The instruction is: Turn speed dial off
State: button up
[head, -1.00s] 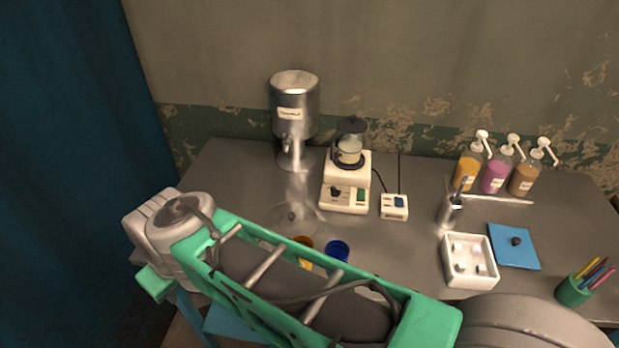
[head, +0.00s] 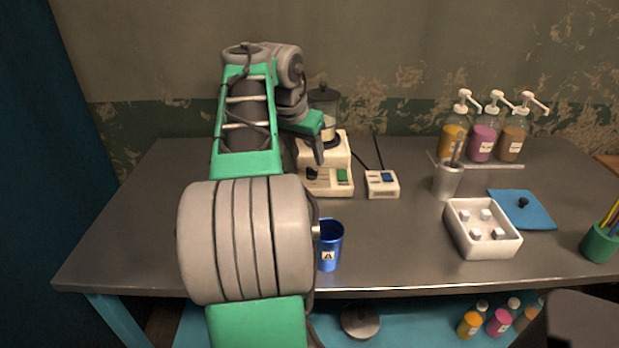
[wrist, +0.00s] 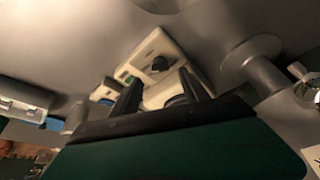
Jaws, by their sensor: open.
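The white blender (head: 330,185) stands at the back middle of the table, with a clear jar (head: 325,115) on top. Its dark speed dial (head: 312,174) is on the front panel, left of a green switch (head: 342,175). My gripper (head: 318,152) is just in front of the blender and partly covers it. In the wrist view my gripper (wrist: 158,82) is open, and the speed dial (wrist: 160,64) shows between and just beyond its two dark fingers. I cannot tell whether a finger touches the blender. The dial's setting is too small to read.
A small white box with a blue switch (head: 382,184) sits right of the blender. A blue cup (head: 329,245) is near the front edge. The metal dispenser (wrist: 262,68) shows in the wrist view. A white tray (head: 480,230) and pump bottles (head: 484,143) stand farther right.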

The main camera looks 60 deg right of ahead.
aim_at(311, 170)
jog(key=b+x, duration=0.1)
jog(key=x, duration=0.4)
jog(key=shift+d+f, duration=0.1)
jog(key=shift+f, duration=0.1)
grip_shut()
dwell(0.3)
